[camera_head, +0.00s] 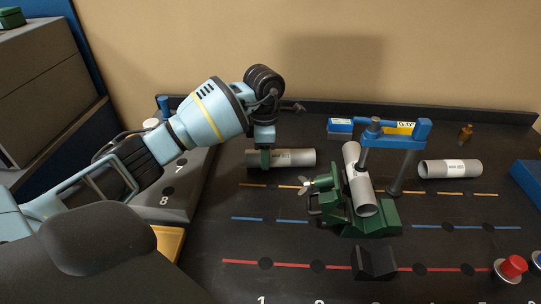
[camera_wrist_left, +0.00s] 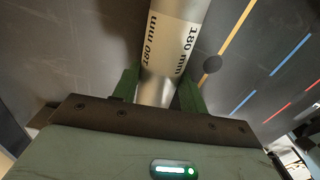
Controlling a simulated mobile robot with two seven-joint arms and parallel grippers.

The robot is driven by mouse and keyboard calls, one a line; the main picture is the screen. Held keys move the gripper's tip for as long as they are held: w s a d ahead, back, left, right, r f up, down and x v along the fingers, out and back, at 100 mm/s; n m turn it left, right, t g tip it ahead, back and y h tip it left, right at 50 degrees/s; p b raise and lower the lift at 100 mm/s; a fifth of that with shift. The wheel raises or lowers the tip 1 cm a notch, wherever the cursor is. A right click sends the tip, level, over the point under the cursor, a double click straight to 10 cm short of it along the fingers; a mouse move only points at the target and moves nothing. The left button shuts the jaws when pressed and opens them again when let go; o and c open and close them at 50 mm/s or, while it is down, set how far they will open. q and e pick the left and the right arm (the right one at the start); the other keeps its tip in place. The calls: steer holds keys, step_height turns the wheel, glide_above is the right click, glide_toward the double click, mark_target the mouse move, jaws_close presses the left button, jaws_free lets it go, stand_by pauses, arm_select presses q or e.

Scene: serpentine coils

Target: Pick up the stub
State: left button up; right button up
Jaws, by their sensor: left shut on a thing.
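A grey tube (camera_head: 295,157) lies at the left of the dark bench, towards the back wall. In the left wrist view this tube (camera_wrist_left: 172,50) carries a label reading 180 mm. My left gripper (camera_head: 265,158) reaches down over the tube's left part. Its green fingers are on both sides of the tube and shut on it. Whether the tube is clear of the bench I cannot tell. A second tube (camera_head: 361,190) is tilted in a green vise (camera_head: 375,222). A third tube (camera_head: 450,169) lies at the right. Which one is called the stub is not marked. My right gripper is out of view.
A small brown bottle (camera_head: 466,132) is at the back right. A red button (camera_head: 513,266) is at the front right. Orange, blue and red lines cross the bench.

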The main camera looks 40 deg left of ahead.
arm_select(q)
step_height(320, 180, up, 10)
steer(key=shift+f, duration=0.1)
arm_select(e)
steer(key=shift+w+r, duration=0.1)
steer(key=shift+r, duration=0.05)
arm_select(q)
steer(key=shift+f, duration=0.1)
